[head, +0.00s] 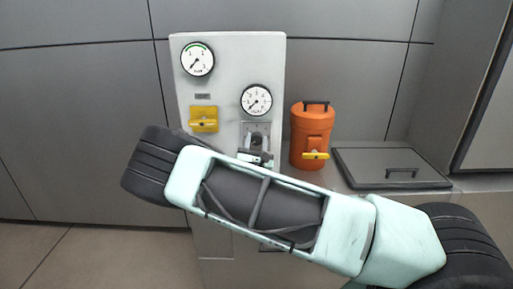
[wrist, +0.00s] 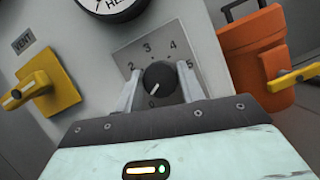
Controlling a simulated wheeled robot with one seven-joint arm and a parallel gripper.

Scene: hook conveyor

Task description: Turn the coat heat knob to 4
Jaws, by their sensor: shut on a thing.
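The coat heat knob (wrist: 160,78) is a dark round knob on a grey scale plate (wrist: 131,52) in the wrist view. Its white mark points down and left, near the 0. The numbers 2, 3, 4 and 5 show around its top; the 1 is not visible, on the side where the left finger is. My gripper (wrist: 159,88) has one finger on each side of the knob and is shut on it. In the head view my gripper (head: 257,153) is at the scale plate (head: 256,129) on the white panel, and the knob is mostly hidden.
A yellow vent handle (head: 203,119) is left of the plate; a gauge (head: 256,99) is just above it and another (head: 197,60) at upper left. An orange canister (head: 311,130) with a yellow lever (head: 315,155) stands close on the right. A grey lidded hatch (head: 390,165) lies further right.

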